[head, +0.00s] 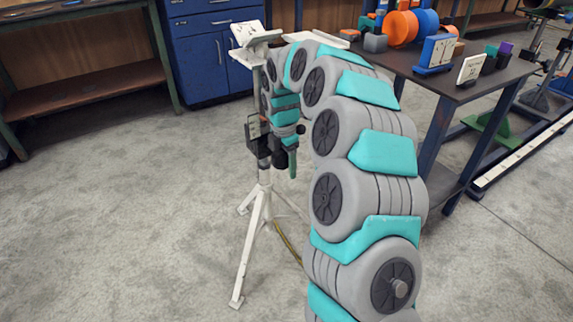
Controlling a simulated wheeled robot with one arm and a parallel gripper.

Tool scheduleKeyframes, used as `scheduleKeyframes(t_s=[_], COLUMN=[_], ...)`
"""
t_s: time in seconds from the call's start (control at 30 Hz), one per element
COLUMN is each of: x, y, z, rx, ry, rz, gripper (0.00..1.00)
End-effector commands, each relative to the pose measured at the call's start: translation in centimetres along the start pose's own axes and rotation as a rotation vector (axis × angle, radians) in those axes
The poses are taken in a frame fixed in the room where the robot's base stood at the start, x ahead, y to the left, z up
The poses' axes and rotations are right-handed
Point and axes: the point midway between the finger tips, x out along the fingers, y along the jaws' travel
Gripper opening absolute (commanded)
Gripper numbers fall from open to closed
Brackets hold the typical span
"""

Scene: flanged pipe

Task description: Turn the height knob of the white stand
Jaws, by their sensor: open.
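The white stand (258,222) stands upright on the floor left of my arm, on spread tripod legs, with a slim column and a small flat top. My arm arches over from the right and bends down beside the column. My gripper (269,151) is the dark end of the arm, open, at mid-height of the stand, close to the column. I cannot tell whether it touches the column.
A dark workbench (467,92) at the right holds orange and blue round parts (403,26), and small blocks and cards. A blue drawer cabinet (207,52) and a wooden shelf bench (85,82) stand behind. A yellow strip (288,243) lies by the stand's legs. The floor at left is clear.

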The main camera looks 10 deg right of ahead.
Motion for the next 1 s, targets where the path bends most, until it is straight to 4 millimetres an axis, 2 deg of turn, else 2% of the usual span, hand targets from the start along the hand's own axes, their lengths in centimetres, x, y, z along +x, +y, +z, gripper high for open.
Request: scheduleKeyframes(t_s=[0.27, 0.37, 0.73, 1.0], x=[-0.5, -1.4, -7.0, -7.8], y=[0.1, 0.1, 0.1, 0.0], z=[0.0, 0.0, 0.1, 0.0], rx=[0.0, 0.001, 0.002, 0.001], ry=[0.0, -0.001, -0.002, 0.0], rz=[0.002, 0.002, 0.005, -0.001], gripper=[0.65, 0.65, 0.65, 0.65])
